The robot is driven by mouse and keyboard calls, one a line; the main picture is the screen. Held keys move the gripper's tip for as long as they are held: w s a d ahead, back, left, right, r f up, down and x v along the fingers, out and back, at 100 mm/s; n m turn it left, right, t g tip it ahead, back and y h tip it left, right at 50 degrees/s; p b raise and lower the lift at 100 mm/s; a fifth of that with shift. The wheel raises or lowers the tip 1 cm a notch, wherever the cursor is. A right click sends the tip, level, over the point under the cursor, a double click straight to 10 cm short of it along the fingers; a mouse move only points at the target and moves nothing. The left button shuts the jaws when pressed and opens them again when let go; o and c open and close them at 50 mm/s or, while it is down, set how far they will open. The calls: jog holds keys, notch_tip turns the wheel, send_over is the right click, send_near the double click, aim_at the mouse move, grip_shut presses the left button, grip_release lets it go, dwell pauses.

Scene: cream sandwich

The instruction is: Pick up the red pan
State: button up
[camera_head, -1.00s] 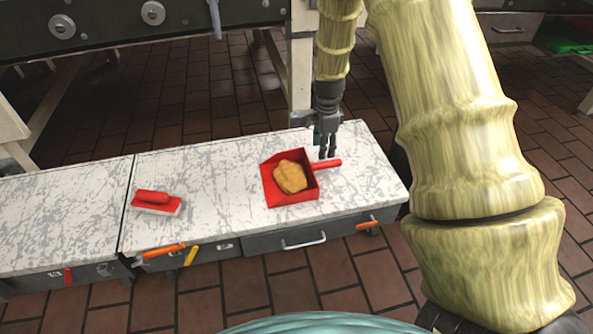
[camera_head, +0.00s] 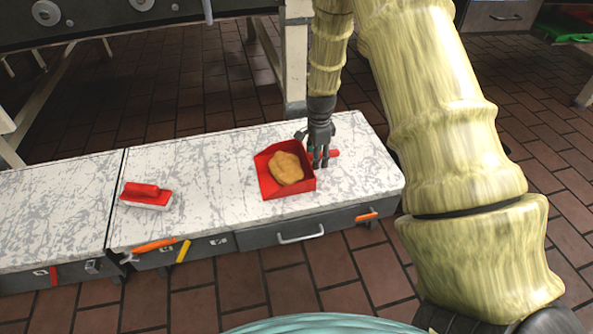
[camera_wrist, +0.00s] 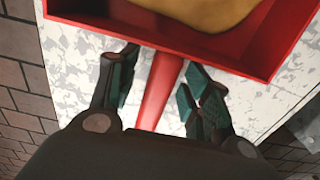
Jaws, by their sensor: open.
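The red pan (camera_head: 267,177) is a dustpan-like tray with a tan lump (camera_head: 286,168) lying in it. It rests on the marbled white counter, its handle pointing right. My gripper (camera_head: 320,163) is over the handle, hiding most of it in the head view; only the handle's tip shows at the right. In the wrist view the red handle (camera_wrist: 160,92) runs between the two open fingers of my gripper (camera_wrist: 158,88), with the pan's red wall just beyond the fingertips. The fingers stand apart from the handle on both sides.
A red-handled brush (camera_head: 146,195) lies on the white counter (camera_head: 220,207) to the left. A larger table's leg (camera_head: 294,60) stands behind. The counter between brush and pan is clear.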

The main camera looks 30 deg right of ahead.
jog(key=shift+f, duration=0.15)
grip_shut()
